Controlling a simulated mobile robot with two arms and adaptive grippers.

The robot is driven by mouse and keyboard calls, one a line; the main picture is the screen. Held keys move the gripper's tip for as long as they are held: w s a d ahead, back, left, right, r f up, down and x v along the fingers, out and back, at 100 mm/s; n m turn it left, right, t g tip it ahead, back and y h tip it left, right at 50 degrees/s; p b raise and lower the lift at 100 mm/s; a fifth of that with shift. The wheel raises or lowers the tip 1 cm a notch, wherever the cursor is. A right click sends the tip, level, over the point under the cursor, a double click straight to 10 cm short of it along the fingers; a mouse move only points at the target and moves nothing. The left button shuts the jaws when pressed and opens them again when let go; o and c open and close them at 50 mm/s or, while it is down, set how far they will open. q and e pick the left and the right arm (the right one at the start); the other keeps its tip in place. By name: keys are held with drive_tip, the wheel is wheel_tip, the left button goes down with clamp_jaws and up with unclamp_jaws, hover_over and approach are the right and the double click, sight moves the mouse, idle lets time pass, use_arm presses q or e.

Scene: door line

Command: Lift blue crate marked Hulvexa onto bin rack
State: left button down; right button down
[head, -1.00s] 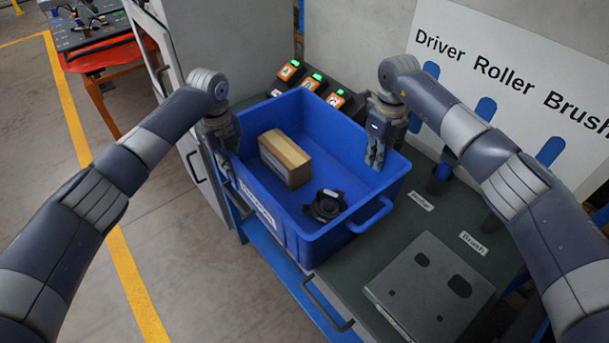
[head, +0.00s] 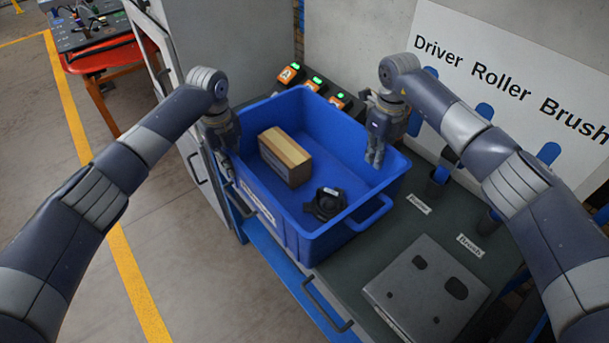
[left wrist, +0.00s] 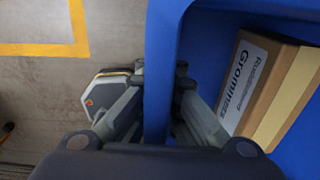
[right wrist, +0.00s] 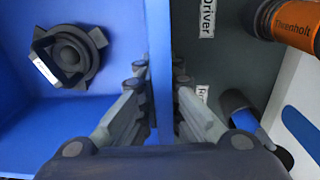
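The blue crate (head: 345,236) sits at the bench's left side, open at the top; the writing on its white label is too small to read. It holds a cardboard box (head: 286,157) and a black round part (head: 325,203). My left gripper (head: 228,162) has its fingers either side of the crate's left wall, closed on it in the left wrist view (left wrist: 160,85). My right gripper (head: 375,152) straddles the opposite wall, closed on it in the right wrist view (right wrist: 158,85). The crate's underside is hidden. I cannot make out a bin rack.
The dark bench (head: 390,235) carries a grey flat case (head: 427,290) and cups with tools at right. Devices with green lights (head: 315,82) stand behind the crate. A lettered wall board (head: 510,75) is close behind my right arm. Open floor (head: 190,285) lies to the left.

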drive_tip(key=shift+w+r+p, duration=0.1)
drive_tip(key=shift+r+p, duration=1.15)
drive_tip(key=shift+r, duration=0.45)
